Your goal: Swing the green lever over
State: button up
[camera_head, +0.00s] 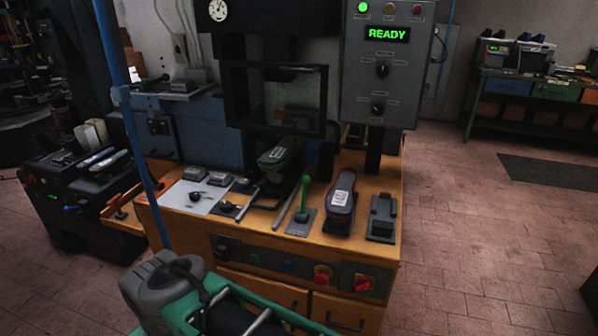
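The green lever (304,194) stands nearly upright on a small grey base plate (299,224) on the wooden bench top. Its grip is at the top, and its foot sits on the plate. A part of my arm shows at the bottom left, well apart from the lever. My gripper cannot be made out in this view.
A dark shoe (340,200) stands just right of the lever, with a black block (382,217) beyond it. A thin grey bar (286,205) lies just left. The control box (387,70) reads READY. A red button (322,274) is on the bench front.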

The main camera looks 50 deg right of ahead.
aim_at(305, 179)
jog(key=z, duration=1.55)
